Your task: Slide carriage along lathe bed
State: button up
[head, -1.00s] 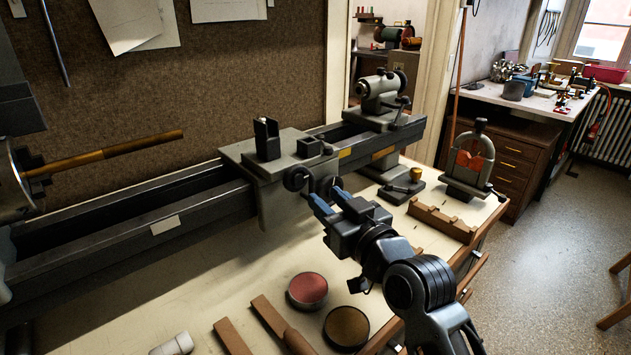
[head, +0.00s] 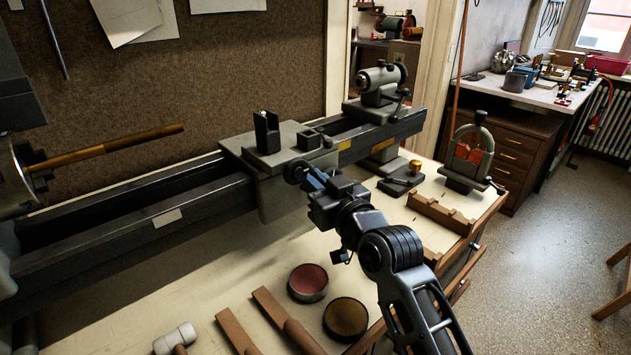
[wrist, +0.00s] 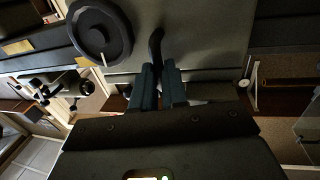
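The grey lathe carriage (head: 270,165) sits across the dark lathe bed (head: 120,203), right of the bed's middle. A black handwheel (head: 296,171) is on its front face; it shows large in the wrist view (wrist: 98,32). My gripper (head: 312,180) is at the carriage front, beside the handwheel. In the wrist view my gripper (wrist: 158,72) has its two blue fingers close together, with a dark curved handle (wrist: 156,45) between their tips. The fingers look shut on this handle; the exact contact is partly hidden.
The tailstock (head: 382,90) stands on the bed's right end. A rod (head: 120,146) juts from the headstock at left. Red (head: 308,282) and brown (head: 346,320) round tins, mallets and a wooden rack (head: 440,213) lie on the bench.

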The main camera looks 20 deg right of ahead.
aim_at(321, 163)
grip_shut()
jog(key=d+b, duration=0.1)
jog(key=d, duration=0.1)
jog(key=w+d+b, duration=0.1)
jog(key=b, duration=0.1)
jog(key=shift+w+d+f, duration=0.15)
jog(key=shift+d+f, duration=0.05)
jog(key=shift+d, duration=0.15)
jog(key=shift+w+d+r, duration=0.1)
jog(key=shift+d+r, duration=0.05)
jog(key=shift+d, duration=0.25)
jog(key=o, duration=0.6)
grip_release()
jog(key=shift+c, duration=0.2)
